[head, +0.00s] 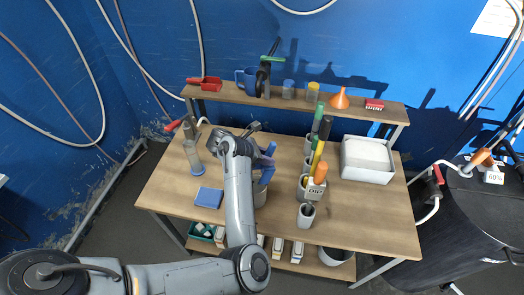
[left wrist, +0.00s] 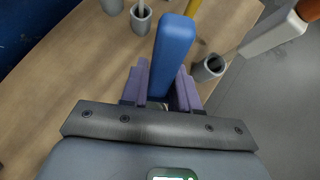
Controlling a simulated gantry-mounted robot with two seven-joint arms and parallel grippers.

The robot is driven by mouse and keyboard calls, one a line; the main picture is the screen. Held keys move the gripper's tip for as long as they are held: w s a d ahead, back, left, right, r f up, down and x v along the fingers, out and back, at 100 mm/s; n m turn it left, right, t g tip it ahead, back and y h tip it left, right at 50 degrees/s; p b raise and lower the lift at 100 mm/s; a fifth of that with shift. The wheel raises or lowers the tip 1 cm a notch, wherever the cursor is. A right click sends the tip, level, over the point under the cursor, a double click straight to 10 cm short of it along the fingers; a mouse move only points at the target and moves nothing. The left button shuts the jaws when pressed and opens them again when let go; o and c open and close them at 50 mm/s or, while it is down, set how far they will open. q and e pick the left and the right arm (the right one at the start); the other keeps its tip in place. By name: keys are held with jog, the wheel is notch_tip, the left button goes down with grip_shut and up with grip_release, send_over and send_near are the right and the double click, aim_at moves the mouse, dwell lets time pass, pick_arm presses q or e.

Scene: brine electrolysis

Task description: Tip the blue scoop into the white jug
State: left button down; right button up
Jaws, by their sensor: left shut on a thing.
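My left gripper (head: 263,158) is over the middle of the wooden table. It is shut on the blue scoop, whose blue handle (left wrist: 175,45) sticks up between the purple fingers in the left wrist view. The scoop's bowl is hidden, so I cannot tell its tilt or what it holds. A pale container (head: 260,194), perhaps the white jug, stands just below the gripper, mostly covered by my arm. I cannot see into it or tell whether the scoop touches it. My right gripper is in neither view.
Right of the gripper stand several grey cups (head: 306,214) with tall coloured tools. A white box (head: 385,177) of white material is at the right. A blue block (head: 208,197) lies at the left. A shelf (head: 230,96) with a blue mug and orange funnel runs behind.

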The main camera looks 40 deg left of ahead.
pick_arm(q)
jog(key=w+d+f+g+y+b, duration=0.3)
jog(key=w+f+g+y+b, duration=0.2)
jog(key=g+b, duration=0.4)
jog(key=shift+w+f+g+y, duration=0.45)
jog(key=shift+g+y, duration=0.15)
jog(key=shift+g, duration=1.2)
jog(key=shift+r, duration=0.1)
dwell(0.6)
